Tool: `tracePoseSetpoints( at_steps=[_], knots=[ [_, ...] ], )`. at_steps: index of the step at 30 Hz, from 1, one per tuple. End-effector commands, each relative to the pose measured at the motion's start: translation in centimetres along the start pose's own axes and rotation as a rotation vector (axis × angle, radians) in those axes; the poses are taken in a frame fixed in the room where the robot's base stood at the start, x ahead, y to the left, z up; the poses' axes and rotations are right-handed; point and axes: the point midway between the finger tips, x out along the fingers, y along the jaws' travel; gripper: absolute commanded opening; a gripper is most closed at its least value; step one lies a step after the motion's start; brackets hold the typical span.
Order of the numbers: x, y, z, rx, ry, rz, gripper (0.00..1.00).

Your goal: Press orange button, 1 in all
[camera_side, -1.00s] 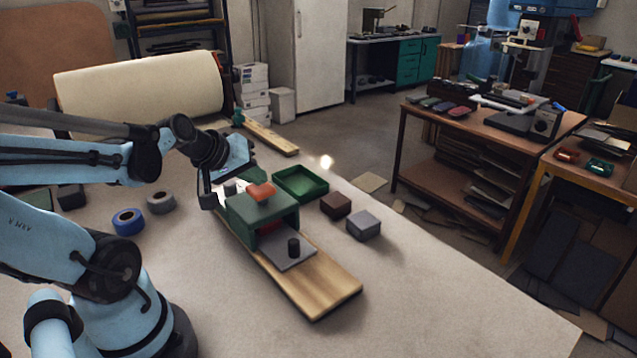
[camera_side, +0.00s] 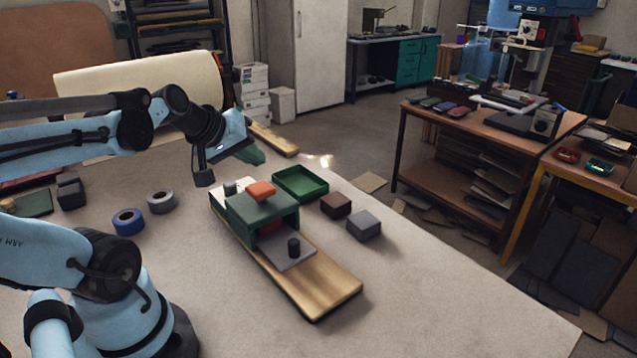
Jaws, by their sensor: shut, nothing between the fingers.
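The orange button (camera_side: 261,190) sits on top of the green housing (camera_side: 262,210) and stands proud of its top face. The housing is mounted on a long wooden board (camera_side: 320,285) on the table. My gripper (camera_side: 204,178) is shut and empty. It hangs in the air up and to the left of the button, apart from it and from the housing. A grey plate with a black knob (camera_side: 293,246) extends from the front of the housing, with a red part (camera_side: 270,228) partly visible inside. A small grey piece (camera_side: 230,187) stands on the white part behind the button.
A green tray (camera_side: 300,185), a brown block (camera_side: 335,206) and a grey block (camera_side: 364,225) lie right of the housing. Blue tape (camera_side: 128,221) and grey tape (camera_side: 161,202) lie left. The table's front right is clear.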

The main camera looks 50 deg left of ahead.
Motion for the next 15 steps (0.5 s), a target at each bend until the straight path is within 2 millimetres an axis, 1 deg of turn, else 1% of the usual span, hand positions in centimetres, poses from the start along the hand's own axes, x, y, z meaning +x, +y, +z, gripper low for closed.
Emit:
tracePoseSetpoints(
  at_steps=[6,15],
  knots=[
    [-1.13,0.80,-0.78,0.000,0.000,0.000,0.00],
    [-1.28,0.91,-0.89,0.000,0.000,0.000,0.00]
  ],
)
